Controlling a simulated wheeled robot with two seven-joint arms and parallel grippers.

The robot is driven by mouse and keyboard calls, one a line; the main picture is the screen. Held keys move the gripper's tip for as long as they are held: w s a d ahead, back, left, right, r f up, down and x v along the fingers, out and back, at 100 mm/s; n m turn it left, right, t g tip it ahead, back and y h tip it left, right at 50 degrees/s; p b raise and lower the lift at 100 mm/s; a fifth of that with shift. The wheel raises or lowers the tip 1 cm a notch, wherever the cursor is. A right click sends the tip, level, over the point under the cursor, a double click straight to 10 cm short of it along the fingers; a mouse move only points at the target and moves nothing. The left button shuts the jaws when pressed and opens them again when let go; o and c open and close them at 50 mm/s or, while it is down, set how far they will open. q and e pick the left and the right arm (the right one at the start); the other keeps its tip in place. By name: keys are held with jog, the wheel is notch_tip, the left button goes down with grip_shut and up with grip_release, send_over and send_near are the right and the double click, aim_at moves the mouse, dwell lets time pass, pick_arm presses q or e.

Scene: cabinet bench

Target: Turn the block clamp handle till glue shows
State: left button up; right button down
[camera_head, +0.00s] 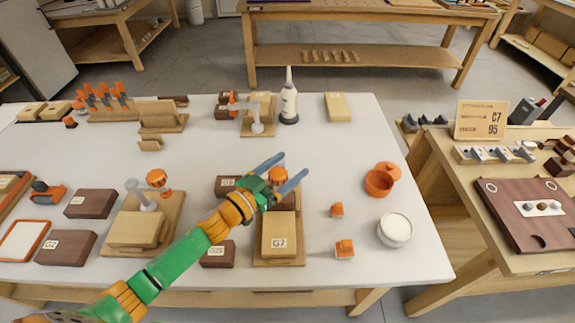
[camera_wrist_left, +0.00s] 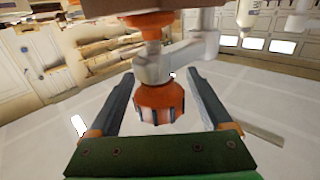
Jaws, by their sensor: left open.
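My left gripper (camera_head: 294,165) is open, its two blue-grey fingers on either side of the orange clamp handle (camera_head: 278,174). In the left wrist view the ribbed orange handle (camera_wrist_left: 160,103) lies between the open fingers (camera_wrist_left: 162,80), with visible gaps on both sides. A grey clamp arm (camera_wrist_left: 180,58) joins it, with an orange piece (camera_wrist_left: 148,22) above. In the head view a pale block marked G7 (camera_head: 279,236) sits on a wooden base board (camera_head: 292,262) below the gripper. My gripper hides most of this clamp. No glue can be made out. My right gripper is not in view.
Dark labelled blocks (camera_head: 218,254) stand left of the board. A second clamp board (camera_head: 165,215) stands further left. A glue bottle (camera_head: 289,100) and another clamp (camera_head: 257,115) stand behind.

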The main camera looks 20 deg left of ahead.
pick_arm(q)
jog(key=shift+c, duration=0.2)
jog(key=shift+r, duration=0.1)
grip_shut()
jog(key=shift+d+m+g+h, duration=0.15)
jog(key=shift+m+g+h, duration=0.55)
jog(key=shift+h, duration=0.4)
jog(key=shift+s+d+m+g+h+b, duration=0.1)
jog(key=shift+m+g+h+b, duration=0.2)
jog(key=shift+m+h+b, duration=0.15)
jog(key=shift+s+d+m+g+h, duration=0.1)
jog(key=shift+s+m+g+h, duration=0.05)
jog(key=shift+m+g+h, duration=0.35)
jog(key=shift+o, duration=0.2)
grip_release()
